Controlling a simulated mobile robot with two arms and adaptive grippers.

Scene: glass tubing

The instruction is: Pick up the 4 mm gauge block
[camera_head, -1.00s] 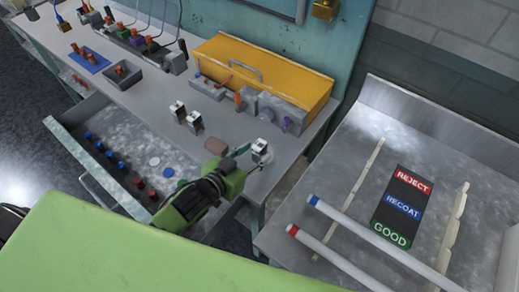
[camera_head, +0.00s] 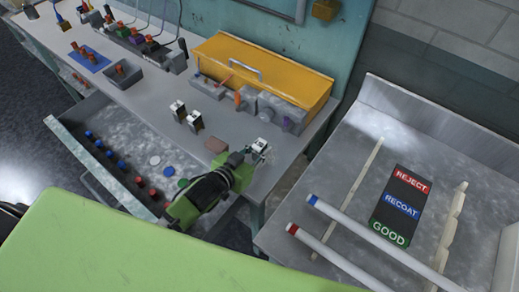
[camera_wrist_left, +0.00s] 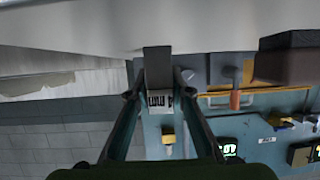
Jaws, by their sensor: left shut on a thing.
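The 4 mm gauge block (camera_head: 259,146) is a small white-faced block near the right end of the grey bench. My left gripper (camera_head: 252,153) is shut on it. In the left wrist view the block's label (camera_wrist_left: 160,100), which reads "4 mm" upside down, shows between the two fingers (camera_wrist_left: 160,92). I cannot tell whether the block still touches the bench. Two similar blocks stand to the left, one (camera_head: 177,109) farther back and one (camera_head: 194,122) nearer. My right gripper is not in view.
A brown block (camera_head: 215,145) lies just left of my left gripper. A yellow case (camera_head: 262,75) and grey fixtures (camera_head: 270,107) stand behind. An open drawer (camera_head: 115,140) holds blue, red and other round pieces. A metal table (camera_head: 330,180) with rods stands right.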

